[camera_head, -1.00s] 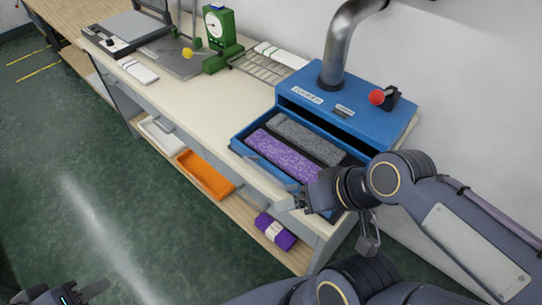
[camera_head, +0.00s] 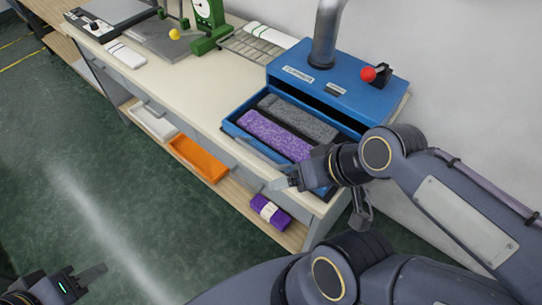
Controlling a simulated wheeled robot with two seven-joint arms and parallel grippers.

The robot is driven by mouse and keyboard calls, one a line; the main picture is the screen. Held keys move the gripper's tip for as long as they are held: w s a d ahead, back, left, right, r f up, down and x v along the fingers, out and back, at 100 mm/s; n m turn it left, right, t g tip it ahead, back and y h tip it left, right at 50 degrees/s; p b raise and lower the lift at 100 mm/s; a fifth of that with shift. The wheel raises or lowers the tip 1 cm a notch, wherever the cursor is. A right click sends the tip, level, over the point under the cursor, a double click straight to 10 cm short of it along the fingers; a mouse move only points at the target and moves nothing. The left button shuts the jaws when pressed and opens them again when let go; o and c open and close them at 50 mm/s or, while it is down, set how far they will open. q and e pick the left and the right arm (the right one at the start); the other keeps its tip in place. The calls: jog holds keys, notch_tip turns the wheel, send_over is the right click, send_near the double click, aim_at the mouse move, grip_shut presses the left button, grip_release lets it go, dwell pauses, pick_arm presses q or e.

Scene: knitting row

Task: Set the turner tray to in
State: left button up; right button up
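The blue turner box (camera_head: 335,84) stands at the right end of the bench. Its tray (camera_head: 229,128) is pulled out at the front. A purple knitted piece (camera_head: 272,136) and a grey one (camera_head: 298,118) lie side by side in it. My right gripper (camera_head: 283,182) is at the tray's near right corner; its fingers are partly hidden, and I cannot tell whether they touch the tray. My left gripper (camera_head: 66,288) is at the bottom left, away from the bench, partly cut off, with its fingers apart and empty.
A red-knobbed lever (camera_head: 368,74) sits on the box and a metal duct (camera_head: 327,35) rises from it. A green dial gauge (camera_head: 207,18) and a wire rack (camera_head: 250,45) stand further left. The lower shelf holds an orange tray (camera_head: 198,160) and a purple bundle (camera_head: 270,211).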

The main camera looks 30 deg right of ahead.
jog(key=shift+w, duration=0.1)
jog(key=c, duration=0.3)
jog(key=shift+w+n+g+b, duration=0.3)
jog(key=shift+b, duration=0.05)
jog(key=shift+c, duration=1.3)
jog(key=w+n+g+h+b, duration=0.1)
jog(key=w, duration=0.2)
jog(key=w+n+g+h+b, duration=0.1)
jog(key=w+n+g, duration=0.1)
jog(key=w, duration=0.1)
jog(key=shift+w+r, duration=0.15)
jog(key=c, duration=0.5)
jog(key=n+g+h+b, duration=0.1)
jog(key=n+h+b, duration=0.1)
jog(key=n+h, duration=0.15)
send_near(259, 153)
jog(key=shift+c, duration=0.2)
jog(key=shift+m, duration=0.45)
jog(key=f, duration=0.5)
jog(key=d+f, duration=0.1)
jog(key=f, duration=0.2)
jog(key=shift+w+b, duration=0.35)
jog(key=shift+b, duration=0.05)
jog(key=shift+c, duration=0.4)
grip_shut()
